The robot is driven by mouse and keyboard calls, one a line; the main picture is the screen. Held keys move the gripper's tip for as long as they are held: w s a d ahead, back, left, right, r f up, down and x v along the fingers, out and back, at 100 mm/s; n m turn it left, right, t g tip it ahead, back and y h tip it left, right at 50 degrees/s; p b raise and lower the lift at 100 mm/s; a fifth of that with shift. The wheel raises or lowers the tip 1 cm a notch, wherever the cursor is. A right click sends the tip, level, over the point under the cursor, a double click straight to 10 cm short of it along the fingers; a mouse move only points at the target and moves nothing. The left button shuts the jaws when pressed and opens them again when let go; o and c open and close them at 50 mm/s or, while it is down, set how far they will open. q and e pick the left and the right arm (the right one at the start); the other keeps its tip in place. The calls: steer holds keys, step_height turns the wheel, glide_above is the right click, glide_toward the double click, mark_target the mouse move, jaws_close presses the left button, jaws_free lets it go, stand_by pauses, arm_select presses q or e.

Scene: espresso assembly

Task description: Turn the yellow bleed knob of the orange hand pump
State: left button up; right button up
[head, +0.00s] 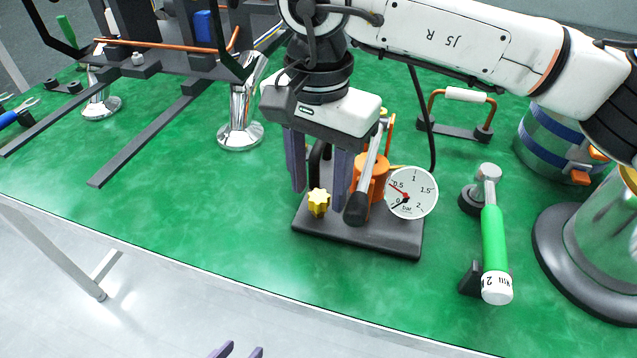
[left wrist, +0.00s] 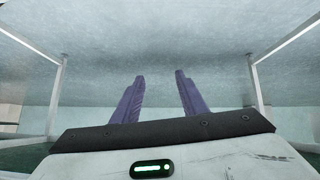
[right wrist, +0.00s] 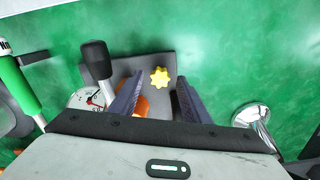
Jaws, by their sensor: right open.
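The orange hand pump (head: 366,184) stands on a dark base plate (head: 380,237) on the green table, with a white pressure gauge (head: 411,193) and a black-gripped lever (head: 356,208). Its yellow star-shaped bleed knob (head: 318,202) is at the plate's front left. My right gripper (head: 318,187) points down over the pump, its fingers apart and empty. In the right wrist view the knob (right wrist: 160,77) lies just beyond the fingertips, between their lines; no contact is visible. My left gripper (head: 236,352) is open and empty at the bottom edge, off the table; its fingers also show in the left wrist view (left wrist: 160,80).
A green-handled tool (head: 495,235) and a glass vessel on a dark base (head: 572,250) are right of the pump. Chrome feet (head: 240,125) and dark rails stand at left. The table front left of the pump is clear. A copper-legged handle (head: 463,95) is behind.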

mark_target(319, 196)
step_height(319, 196, up, 9)
steer(key=p, duration=0.1)
steer(key=shift+r, duration=0.2)
stand_by(0.4)
